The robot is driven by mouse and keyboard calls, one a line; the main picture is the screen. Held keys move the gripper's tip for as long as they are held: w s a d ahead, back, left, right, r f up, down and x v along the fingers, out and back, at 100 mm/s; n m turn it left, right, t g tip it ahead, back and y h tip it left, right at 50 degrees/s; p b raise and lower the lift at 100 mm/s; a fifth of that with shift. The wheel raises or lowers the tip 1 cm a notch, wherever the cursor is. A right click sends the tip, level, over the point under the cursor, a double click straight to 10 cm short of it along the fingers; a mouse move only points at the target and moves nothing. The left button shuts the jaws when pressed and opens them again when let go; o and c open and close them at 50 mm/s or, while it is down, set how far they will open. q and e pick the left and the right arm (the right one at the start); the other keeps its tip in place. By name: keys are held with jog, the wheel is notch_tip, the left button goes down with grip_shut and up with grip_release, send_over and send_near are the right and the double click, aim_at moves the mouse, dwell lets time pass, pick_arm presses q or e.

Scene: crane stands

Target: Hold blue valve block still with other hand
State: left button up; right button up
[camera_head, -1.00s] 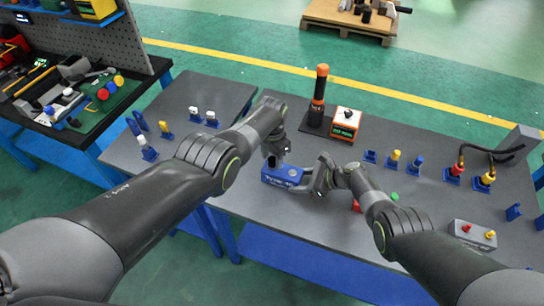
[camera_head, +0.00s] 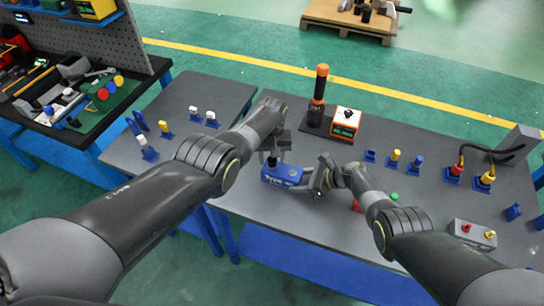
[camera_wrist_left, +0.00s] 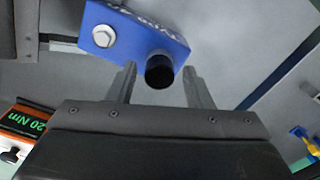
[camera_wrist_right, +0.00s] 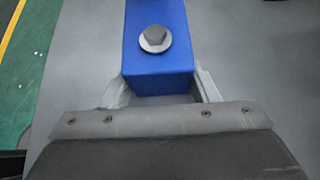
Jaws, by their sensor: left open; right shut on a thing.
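The blue valve block (camera_head: 283,176) with white lettering lies on the grey table in the head view. My left gripper (camera_head: 271,157) is open above the block's left end. In the left wrist view its fingers stand apart, with the black round stem (camera_wrist_left: 159,72) of the block between them. I cannot tell whether they touch it. A light bolt head (camera_wrist_left: 103,36) shows at the other end.
An orange-and-black tool (camera_head: 319,95) stands behind the block beside an orange torque box (camera_head: 345,122). Small coloured fittings stand to the left and right. A red part (camera_head: 357,206) lies close to my right gripper. The table's front edge is near.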

pick_arm(q)
jog(key=shift+n, duration=0.5)
jog(key=shift+c, duration=0.5)
grip_shut()
jog(key=m, duration=0.4)
jog(key=shift+m, duration=0.6)
jog(key=m, duration=0.3)
jog(key=shift+m, duration=1.1)
